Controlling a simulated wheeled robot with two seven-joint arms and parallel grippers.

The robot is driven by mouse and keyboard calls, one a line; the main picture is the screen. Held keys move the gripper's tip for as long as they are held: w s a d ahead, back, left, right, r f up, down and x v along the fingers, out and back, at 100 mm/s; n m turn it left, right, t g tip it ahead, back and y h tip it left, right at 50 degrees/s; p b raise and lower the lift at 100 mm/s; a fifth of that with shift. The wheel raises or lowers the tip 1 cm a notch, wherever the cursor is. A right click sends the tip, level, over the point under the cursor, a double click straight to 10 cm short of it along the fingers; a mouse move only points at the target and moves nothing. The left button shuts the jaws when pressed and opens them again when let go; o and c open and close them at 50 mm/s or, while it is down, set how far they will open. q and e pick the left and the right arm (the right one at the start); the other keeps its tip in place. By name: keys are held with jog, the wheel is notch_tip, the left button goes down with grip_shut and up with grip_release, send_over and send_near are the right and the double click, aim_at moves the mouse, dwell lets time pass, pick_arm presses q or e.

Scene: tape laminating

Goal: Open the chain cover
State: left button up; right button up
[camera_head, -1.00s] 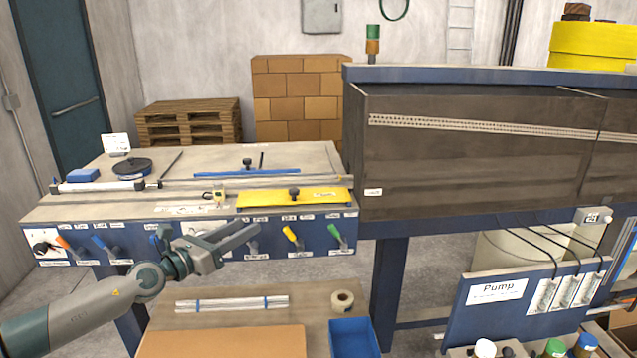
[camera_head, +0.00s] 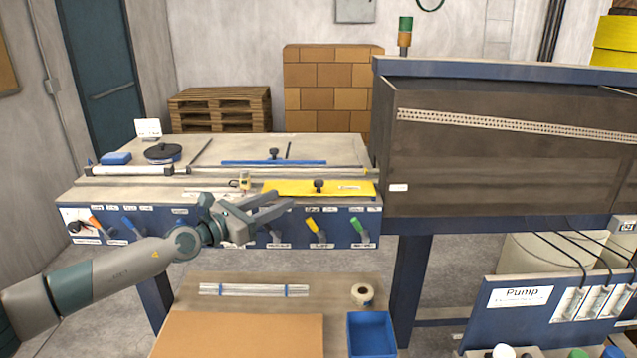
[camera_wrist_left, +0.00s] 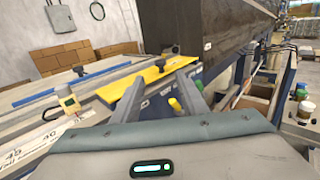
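The chain cover appears to be the long yellow plate (camera_head: 289,188) with a black knob (camera_head: 319,186) at the front edge of the bench. It lies flat and looks closed. My left gripper (camera_head: 287,200) is just in front of the plate, left of the knob, its fingers apart and empty. In the left wrist view the yellow plate (camera_wrist_left: 118,88) shows beyond and left of the open fingers (camera_wrist_left: 160,78), with no clear contact. The knob (camera_wrist_left: 161,64) shows just past the fingertips. My right gripper is not in view.
A front panel (camera_head: 292,231) with coloured levers, including a yellow one (camera_head: 313,225) and a green one (camera_head: 359,226), sits below the plate. A small yellow gauge (camera_head: 244,181) stands left of it. A large dark housing (camera_head: 480,165) rises at the right.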

aim_at(315, 184)
pick_arm(q)
jog(key=b+x, duration=0.2)
jog(key=x, duration=1.2)
jog(key=shift+w+d+b, duration=0.25)
jog(key=shift+d+b, duration=0.1)
jog(key=shift+b, duration=0.05)
grip_shut()
